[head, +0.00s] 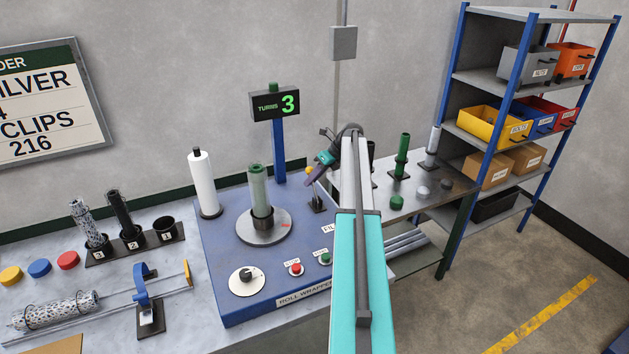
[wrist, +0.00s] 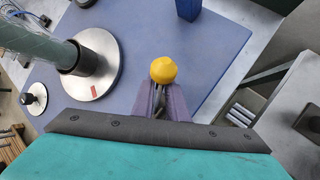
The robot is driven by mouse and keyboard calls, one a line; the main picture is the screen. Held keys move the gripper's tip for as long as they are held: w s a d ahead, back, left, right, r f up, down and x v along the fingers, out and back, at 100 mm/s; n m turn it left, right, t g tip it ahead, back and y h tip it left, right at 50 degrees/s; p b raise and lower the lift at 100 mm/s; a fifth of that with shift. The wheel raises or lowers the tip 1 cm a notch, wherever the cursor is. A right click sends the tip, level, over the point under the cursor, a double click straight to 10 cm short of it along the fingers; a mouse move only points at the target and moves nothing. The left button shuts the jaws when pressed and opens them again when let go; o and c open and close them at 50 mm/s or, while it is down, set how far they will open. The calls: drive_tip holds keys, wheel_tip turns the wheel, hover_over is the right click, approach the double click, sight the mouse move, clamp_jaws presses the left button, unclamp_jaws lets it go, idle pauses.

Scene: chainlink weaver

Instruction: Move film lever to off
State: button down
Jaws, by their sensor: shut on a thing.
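The film lever has a yellow ball knob (wrist: 163,69) that sits at the tips of my gripper in the wrist view. In the head view the knob (head: 310,169) shows at my gripper's tip, above the lever's dark base (head: 317,205). My gripper (head: 312,179) is shut on the lever at its knob; its purple fingers (wrist: 163,88) show close together just below the ball in the wrist view. The lever stands at the right part of the blue roll wrapper (head: 215,262). Part of its label is hidden behind my arm.
A turntable (head: 264,226) carries a green film-wrapped roll left of the lever. A white roll (head: 202,182) stands behind it. A blue post with a "TURNS 3" display (head: 275,104) rises behind the lever. Red and green buttons and a dial are in front.

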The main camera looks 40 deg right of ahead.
drive_tip(key=shift+w+d+r, duration=0.15)
drive_tip(key=shift+w+r, duration=0.3)
drive_tip(key=shift+r, duration=0.15)
drive_tip(key=c, duration=1.8)
unclamp_jaws()
drive_tip(key=shift+f, duration=0.1)
drive_tip(key=shift+c, duration=0.2)
drive_tip(key=shift+f, duration=0.2)
drive_tip(key=shift+s, duration=0.2)
drive_tip(key=b+v, duration=0.5)
drive_tip(key=v, duration=0.8)
drive_tip(key=shift+r, duration=0.4)
drive_tip(key=shift+f, duration=0.1)
